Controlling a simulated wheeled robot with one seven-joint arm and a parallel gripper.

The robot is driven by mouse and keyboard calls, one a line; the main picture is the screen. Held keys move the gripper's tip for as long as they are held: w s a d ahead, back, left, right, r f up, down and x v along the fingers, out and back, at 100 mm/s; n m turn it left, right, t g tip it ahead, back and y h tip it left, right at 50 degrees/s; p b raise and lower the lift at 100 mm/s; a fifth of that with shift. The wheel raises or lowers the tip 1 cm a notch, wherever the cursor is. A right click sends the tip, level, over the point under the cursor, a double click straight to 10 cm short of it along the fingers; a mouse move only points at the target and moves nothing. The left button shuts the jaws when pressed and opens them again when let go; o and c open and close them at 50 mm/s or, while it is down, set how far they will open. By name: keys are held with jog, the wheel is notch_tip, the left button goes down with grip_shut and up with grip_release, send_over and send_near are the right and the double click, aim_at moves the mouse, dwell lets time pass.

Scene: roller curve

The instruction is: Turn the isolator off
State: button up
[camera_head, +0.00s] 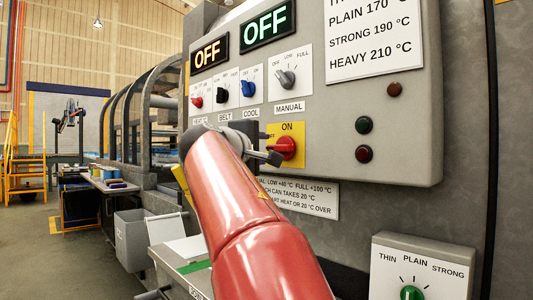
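The isolator is a red rotary knob (288,149) on a yellow plate (295,130) on the grey control panel. The plate reads ON at the top and OFF at its left. The knob's handle appears to lie roughly sideways, but its exact angle is hard to read. My red arm reaches up from the bottom, and my gripper (271,156) is at the left side of the knob, very close to it. The dark fingertips overlap the plate's lower left in the view. I cannot tell whether they touch the knob or how far apart they are.
The panel (330,152) also carries red, black, blue and grey knobs, with green and red lamps at the right. Two displays (267,24) read OFF. A separate box (421,270) with a green knob is at the lower right. Clear floor (60,262) lies at the left.

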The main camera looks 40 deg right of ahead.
jog(key=shift+b+v, duration=0.35)
jog(key=shift+v, duration=1.9)
jog(key=shift+f, duration=0.15)
jog(key=s+a+f+m+g+y, duration=0.1)
jog(key=s+a+f+y, duration=0.4)
jog(key=f, duration=1)
jog(key=s+a+f+m+y, duration=0.2)
jog(key=s+a+f+y, duration=0.3)
jog(key=f, duration=1)
jog(key=s+a+f+m+g+y, duration=0.1)
jog(key=s+a+f+y, duration=0.5)
jog(key=a+f, duration=0.6)
notch_tip(320, 180, down, 4)
jog(key=s+m, duration=0.1)
jog(key=s, duration=0.1)
jog(key=shift+s+r+m+g, duration=0.2)
jog(key=shift+s+m+g, duration=0.1)
